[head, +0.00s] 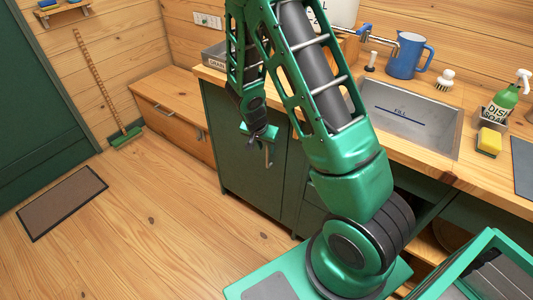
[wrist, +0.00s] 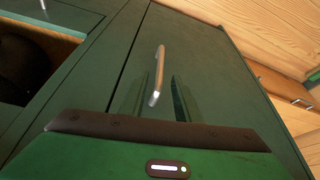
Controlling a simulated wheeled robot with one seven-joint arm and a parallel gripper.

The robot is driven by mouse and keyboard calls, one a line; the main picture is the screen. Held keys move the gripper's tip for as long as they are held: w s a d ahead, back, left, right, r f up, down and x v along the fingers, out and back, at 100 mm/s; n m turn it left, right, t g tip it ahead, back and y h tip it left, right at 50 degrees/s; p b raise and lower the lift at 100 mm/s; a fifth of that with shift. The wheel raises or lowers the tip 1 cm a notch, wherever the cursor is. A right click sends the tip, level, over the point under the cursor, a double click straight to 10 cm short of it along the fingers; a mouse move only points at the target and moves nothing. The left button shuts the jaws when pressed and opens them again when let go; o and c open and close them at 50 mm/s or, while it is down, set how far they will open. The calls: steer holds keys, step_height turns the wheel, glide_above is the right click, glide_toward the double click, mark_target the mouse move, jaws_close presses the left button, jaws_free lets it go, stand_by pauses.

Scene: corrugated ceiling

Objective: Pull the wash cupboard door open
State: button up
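The wash cupboard door (head: 235,150) is a dark green panel under the left part of the counter, and it looks closed. In the wrist view the door (wrist: 215,75) fills the middle, with a dark seam along its left edge. Its pale metal bar handle (wrist: 158,75) stands near that seam; it also shows in the head view (head: 268,156). My gripper (head: 262,136) is at the handle's upper part. In the wrist view its two dark green fingers are apart, with the handle between them in the picture. I see no firm contact; the depth is hard to tell.
The sink (head: 410,112) is set in the wooden counter, with a blue jug (head: 405,55) and a soap bottle (head: 498,105) around it. A low wooden drawer bench (head: 175,110) stands left of the cupboard. The floor before the door is clear; a mat (head: 62,203) lies far left.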

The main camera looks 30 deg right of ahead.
mark_target(267, 150)
steer(key=shift+x, duration=2.8)
steer(key=shift+c, duration=0.5)
jaws_close()
